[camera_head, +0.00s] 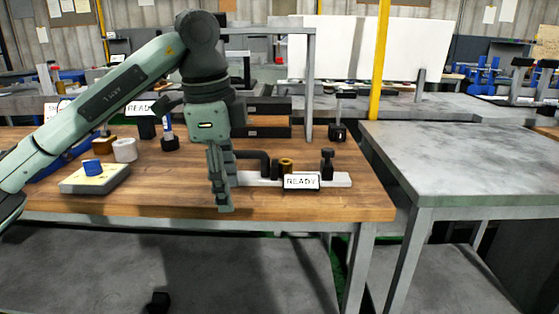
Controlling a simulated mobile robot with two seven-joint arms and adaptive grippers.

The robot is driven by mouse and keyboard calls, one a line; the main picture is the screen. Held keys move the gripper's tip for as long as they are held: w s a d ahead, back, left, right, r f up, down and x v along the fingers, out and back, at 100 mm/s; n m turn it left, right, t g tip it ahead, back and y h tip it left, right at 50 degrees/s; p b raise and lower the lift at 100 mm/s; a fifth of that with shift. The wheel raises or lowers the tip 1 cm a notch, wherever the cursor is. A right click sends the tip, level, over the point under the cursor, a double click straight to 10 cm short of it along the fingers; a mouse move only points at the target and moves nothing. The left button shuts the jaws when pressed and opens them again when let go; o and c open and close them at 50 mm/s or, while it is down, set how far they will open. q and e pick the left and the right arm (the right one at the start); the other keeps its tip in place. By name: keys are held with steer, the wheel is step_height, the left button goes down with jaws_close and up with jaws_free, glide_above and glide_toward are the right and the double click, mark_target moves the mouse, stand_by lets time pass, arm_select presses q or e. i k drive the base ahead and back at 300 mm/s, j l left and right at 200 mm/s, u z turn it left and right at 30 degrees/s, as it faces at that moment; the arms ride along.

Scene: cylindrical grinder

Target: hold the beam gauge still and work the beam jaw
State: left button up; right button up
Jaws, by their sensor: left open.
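The beam gauge is a pale flat bar (335,180) with black upright parts, lying near the front of the wooden bench. A black post with a knob (327,163) stands toward its right end; I cannot tell for certain which black part is the beam jaw. A brass-coloured cylinder (286,165) stands at its middle, behind a white READY sign (301,181). My left gripper (224,207) points down at the gauge's left end, open, its fingers overlapping that end in the picture. I cannot tell whether they touch it. My right gripper is out of view.
On the wooden bench (350,207), a pale block (75,184) with a blue piece (92,167) and a white cylinder (124,150) stand left. Dark boxes (262,132) and a metal frame (310,90) stand behind. A bare grey table (460,165) is at right.

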mark_target(327, 169)
steer(key=i, duration=0.9)
